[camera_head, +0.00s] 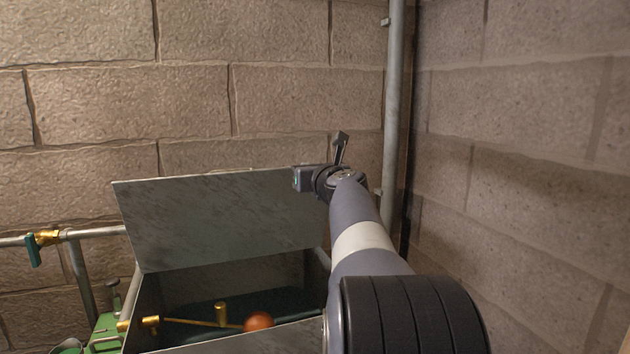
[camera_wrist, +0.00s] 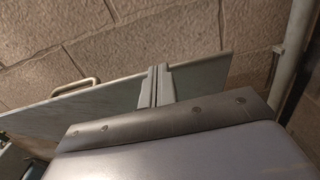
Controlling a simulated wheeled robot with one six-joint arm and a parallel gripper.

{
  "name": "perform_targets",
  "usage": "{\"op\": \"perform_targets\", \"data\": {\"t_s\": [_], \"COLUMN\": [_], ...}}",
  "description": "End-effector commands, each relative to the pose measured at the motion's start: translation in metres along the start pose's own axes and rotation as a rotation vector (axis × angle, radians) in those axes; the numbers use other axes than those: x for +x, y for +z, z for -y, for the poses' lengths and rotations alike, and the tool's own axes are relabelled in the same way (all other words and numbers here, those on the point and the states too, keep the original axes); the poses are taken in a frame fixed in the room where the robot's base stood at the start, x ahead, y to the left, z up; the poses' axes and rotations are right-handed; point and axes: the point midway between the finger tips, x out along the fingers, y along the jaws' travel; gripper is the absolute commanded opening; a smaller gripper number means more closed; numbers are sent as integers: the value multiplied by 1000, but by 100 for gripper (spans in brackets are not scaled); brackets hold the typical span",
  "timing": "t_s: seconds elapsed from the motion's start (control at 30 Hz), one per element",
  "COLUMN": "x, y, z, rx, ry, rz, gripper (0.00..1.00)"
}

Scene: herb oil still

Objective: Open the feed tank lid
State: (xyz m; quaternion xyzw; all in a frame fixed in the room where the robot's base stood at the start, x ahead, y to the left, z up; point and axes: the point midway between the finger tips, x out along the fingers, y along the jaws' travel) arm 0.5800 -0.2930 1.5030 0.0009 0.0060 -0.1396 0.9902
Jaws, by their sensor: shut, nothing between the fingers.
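The feed tank lid (camera_head: 220,215), a flat grey metal plate, stands raised and leans back towards the block wall. In the wrist view the lid (camera_wrist: 100,108) shows a pale handle (camera_wrist: 75,87) near its upper edge. The feed tank (camera_head: 313,270) below is open, its front partly hidden by my arm. My gripper (camera_head: 341,147) is shut and empty, by the lid's upper right corner in the head view. Its fingers (camera_wrist: 158,86) overlap the plate's edge in the wrist view; I cannot tell whether they touch it.
Inside the tank, an orange float ball (camera_head: 258,321) sits on a brass rod (camera_head: 190,322) above dark liquid. A brass valve with a green handle (camera_head: 34,250) is on a pipe at left. A vertical grey pipe (camera_head: 394,110) runs up the wall corner, close to my arm.

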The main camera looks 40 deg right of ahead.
Motion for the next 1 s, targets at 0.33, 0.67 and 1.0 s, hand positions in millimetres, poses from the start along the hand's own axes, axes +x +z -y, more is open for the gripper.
{"op": "perform_targets", "data": {"t_s": [0.33, 0.67, 1.0], "x": [17, 18, -1], "y": [10, 10, 8], "z": [-1, 0, 1], "rx": [-1, 0, -1], "ry": [1, 0, -2], "rz": [2, 1, 2], "gripper": [0, 0, 0]}}
